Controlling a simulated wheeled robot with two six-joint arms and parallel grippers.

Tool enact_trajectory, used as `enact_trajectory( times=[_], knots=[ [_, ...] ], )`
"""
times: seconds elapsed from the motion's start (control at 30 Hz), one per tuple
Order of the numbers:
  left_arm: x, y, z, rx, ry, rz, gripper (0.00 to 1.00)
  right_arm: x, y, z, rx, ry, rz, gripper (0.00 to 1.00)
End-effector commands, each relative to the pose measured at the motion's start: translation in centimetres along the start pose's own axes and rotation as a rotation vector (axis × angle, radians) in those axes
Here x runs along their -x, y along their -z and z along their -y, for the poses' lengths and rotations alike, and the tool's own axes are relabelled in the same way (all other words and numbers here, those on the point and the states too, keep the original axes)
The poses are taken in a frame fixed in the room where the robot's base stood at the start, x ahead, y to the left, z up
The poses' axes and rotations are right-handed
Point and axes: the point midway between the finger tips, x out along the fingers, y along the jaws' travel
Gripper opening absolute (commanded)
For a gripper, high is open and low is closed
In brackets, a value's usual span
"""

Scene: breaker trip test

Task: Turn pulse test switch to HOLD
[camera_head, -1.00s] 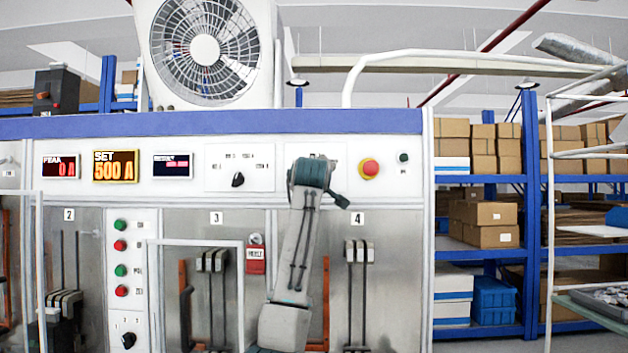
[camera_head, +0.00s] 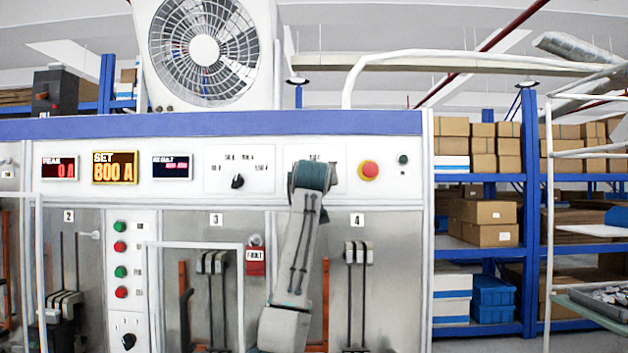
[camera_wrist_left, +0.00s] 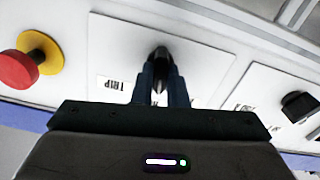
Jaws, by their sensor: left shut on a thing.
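The pulse test switch is a dark knob (camera_wrist_left: 161,54) on a white plate (camera_wrist_left: 205,70) in the left wrist view. A printed TRIP label (camera_wrist_left: 114,84) is beside it. My left gripper (camera_wrist_left: 162,72) is shut on the knob, with one finger on each side. Other labels on the plate are partly hidden by my gripper, and I cannot read which position the knob points to. My right gripper is not in view.
A red emergency stop button (camera_head: 369,170) sits just right of my wrist; it also shows in the left wrist view (camera_wrist_left: 18,70). A selector knob (camera_head: 238,181) is to the left. The SET display (camera_head: 115,168) reads 800 A. A red tag (camera_head: 255,262) hangs below.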

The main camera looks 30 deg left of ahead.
Motion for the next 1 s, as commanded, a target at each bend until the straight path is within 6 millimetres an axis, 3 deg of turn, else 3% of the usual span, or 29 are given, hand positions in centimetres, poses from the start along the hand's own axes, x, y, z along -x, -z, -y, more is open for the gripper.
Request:
enact_trajectory(
  times=[0.4,0.9,0.93,1.0],
  knots=[
    [-0.04,-0.10,-0.07,-0.176,0.000,0.002,0.00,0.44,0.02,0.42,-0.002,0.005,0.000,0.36],
    [-0.04,-0.13,-0.07,-0.195,0.000,0.003,0.00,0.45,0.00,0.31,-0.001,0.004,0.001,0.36],
    [-0.04,-0.14,-0.07,-0.194,0.000,0.003,0.17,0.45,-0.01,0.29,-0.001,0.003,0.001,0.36],
    [-0.03,-0.12,-0.07,-0.194,0.000,0.002,0.30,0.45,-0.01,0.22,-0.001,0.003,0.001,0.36]
  ],
)
